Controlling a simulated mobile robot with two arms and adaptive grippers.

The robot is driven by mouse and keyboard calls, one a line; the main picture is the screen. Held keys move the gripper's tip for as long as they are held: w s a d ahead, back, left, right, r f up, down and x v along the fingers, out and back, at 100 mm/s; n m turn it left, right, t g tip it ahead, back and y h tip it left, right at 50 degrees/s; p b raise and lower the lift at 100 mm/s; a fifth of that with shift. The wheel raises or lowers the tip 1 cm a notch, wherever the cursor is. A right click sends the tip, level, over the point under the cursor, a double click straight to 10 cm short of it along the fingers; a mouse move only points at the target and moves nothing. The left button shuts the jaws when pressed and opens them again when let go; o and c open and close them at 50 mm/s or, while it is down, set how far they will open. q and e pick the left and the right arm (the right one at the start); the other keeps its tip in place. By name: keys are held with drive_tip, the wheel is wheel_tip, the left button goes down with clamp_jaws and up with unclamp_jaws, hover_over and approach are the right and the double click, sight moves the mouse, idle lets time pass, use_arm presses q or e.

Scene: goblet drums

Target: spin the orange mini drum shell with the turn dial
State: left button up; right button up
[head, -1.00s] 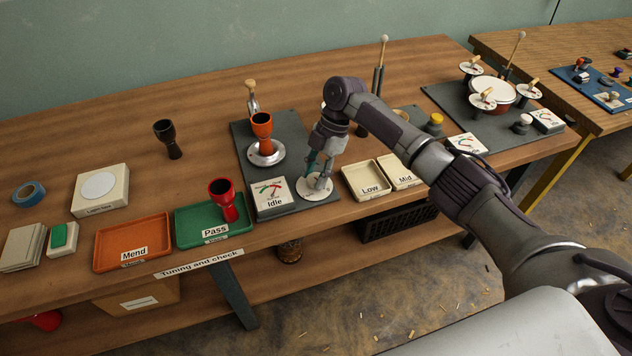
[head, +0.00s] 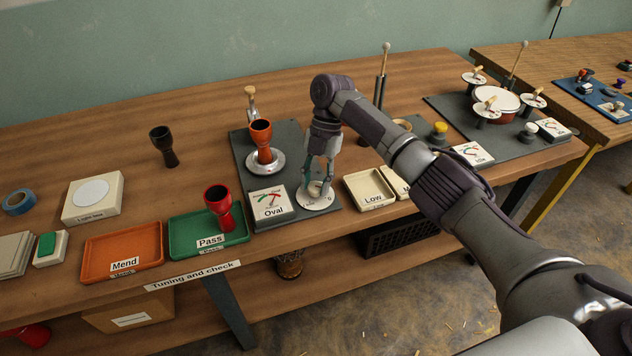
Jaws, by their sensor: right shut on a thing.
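The orange mini drum shell (head: 261,139) stands upright on a round silver turntable (head: 278,164) on the dark grey base plate (head: 244,147). The white turn dial (head: 312,200) lies on the same plate, in front and to the right of the shell. My right gripper (head: 316,189) points down onto the dial and is shut on its knob, which the fingers mostly hide. A gauge card (head: 269,204) beside the dial reads "Oval". My left gripper is not in view.
An orange Mend tray (head: 100,259) is empty. A black shell (head: 162,145) stands behind. The Low tray (head: 352,190) is right of the dial. A mallet post (head: 381,85) stands behind my right arm.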

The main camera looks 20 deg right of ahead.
drive_tip(key=o, duration=1.1)
drive_tip(key=v, duration=1.2)
drive_tip(key=shift+s, duration=0.1)
